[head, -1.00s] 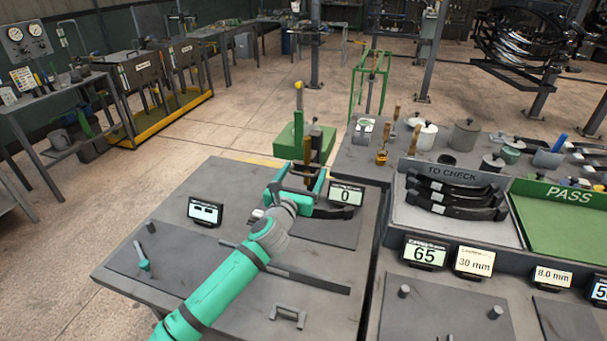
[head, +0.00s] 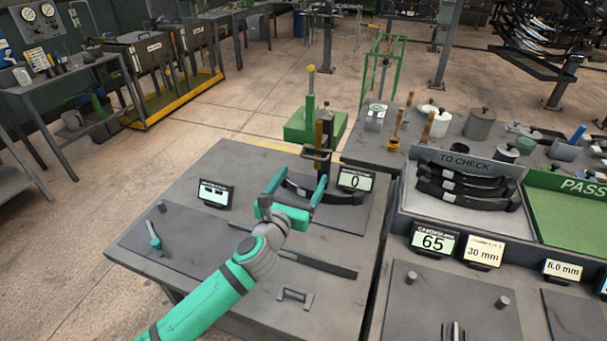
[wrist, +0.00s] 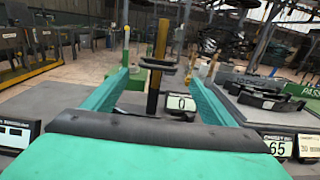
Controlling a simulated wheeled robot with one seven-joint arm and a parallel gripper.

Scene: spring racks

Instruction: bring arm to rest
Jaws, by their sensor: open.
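My gripper (head: 296,186) is open and empty, held above the table (head: 230,158). In the wrist view its two green fingers (wrist: 160,72) are spread wide with nothing between them. A dark curved spring leaf (head: 299,191) lies at the foot of the press, partly hidden behind my gripper. A display reading 0 (head: 355,179) stands just right of it.
A TO CHECK tray (head: 410,208) with several dark leaves stands at the right, beside a green PASS tray (head: 560,215). Displays (head: 433,241) line the right bench. A small display (head: 213,194) and a handle (head: 295,295) are on the near table. The floor at left is open.

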